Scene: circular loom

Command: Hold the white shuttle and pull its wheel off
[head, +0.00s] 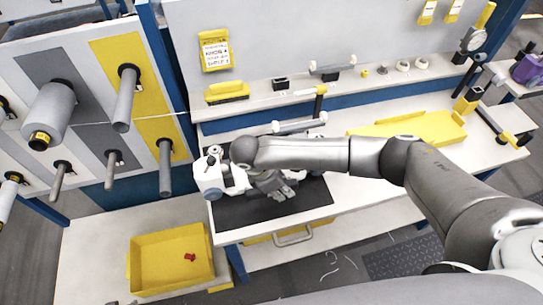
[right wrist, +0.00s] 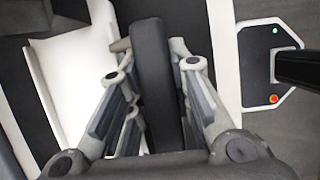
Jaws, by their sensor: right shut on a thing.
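My right gripper (head: 278,187) is low over the black mat (head: 235,215) at the left end of the workbench. In the right wrist view my right gripper (right wrist: 152,85) is shut on a dark rounded piece (right wrist: 150,60), seen edge-on, that looks like the wheel. A white curved piece (right wrist: 75,85) lies to its left; I cannot tell whether it is the white shuttle or whether the two are joined. In the head view the held piece is hidden by my arm and fingers. My left gripper is not in view.
A yellow bin (head: 140,262) stands at lower left and a yellow tray (head: 440,125) on the bench at right. A shelf (head: 365,85) with small parts runs behind. Rollers stick out of the rack at left. A panel (right wrist: 262,62) with buttons shows in the wrist view.

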